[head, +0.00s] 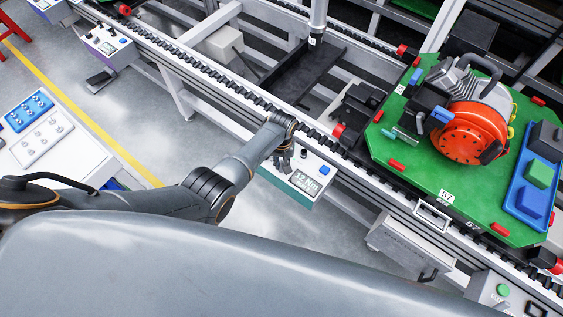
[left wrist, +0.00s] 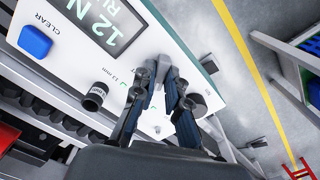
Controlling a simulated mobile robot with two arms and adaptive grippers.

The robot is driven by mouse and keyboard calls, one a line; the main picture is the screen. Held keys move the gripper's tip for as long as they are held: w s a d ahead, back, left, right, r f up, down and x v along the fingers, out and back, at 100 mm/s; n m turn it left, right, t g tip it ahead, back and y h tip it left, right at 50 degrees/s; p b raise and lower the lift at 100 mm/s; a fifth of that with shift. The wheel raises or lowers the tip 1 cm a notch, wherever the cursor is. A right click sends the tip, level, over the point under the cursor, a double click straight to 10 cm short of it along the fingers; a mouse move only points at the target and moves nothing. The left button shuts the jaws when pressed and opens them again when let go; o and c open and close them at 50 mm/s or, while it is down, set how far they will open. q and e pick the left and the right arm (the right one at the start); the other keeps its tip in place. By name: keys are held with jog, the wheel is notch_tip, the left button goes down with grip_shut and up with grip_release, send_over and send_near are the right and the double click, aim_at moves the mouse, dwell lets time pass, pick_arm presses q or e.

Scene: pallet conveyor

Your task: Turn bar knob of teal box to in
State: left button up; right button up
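The teal box (head: 300,184) hangs on the conveyor's near rail, with a white top, a display reading 12 Nm and a blue button. In the left wrist view its white panel (left wrist: 190,35) fills the upper middle, with a round black knob (left wrist: 95,97) left of the fingers. Another dark knob (left wrist: 197,104) is partly covered by the right-hand finger. My left gripper (head: 283,163) is over the box's left part; in the wrist view its fingertips (left wrist: 167,70) are close together over the panel. My right gripper is out of view.
A green pallet (head: 440,195) with an orange machine (head: 470,133) sits on the conveyor to the right. A second box (head: 105,43) hangs at the upper left. A white table (head: 60,150) stands at the left. The floor between is clear.

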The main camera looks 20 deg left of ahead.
aim_at(281, 165)
pick_arm(q)
jog(key=o, duration=0.4)
jog(key=shift+s, duration=0.1)
jog(key=shift+o, duration=0.2)
jog(key=shift+r, duration=0.1)
notch_tip(281, 165, up, 12)
dwell(0.5)
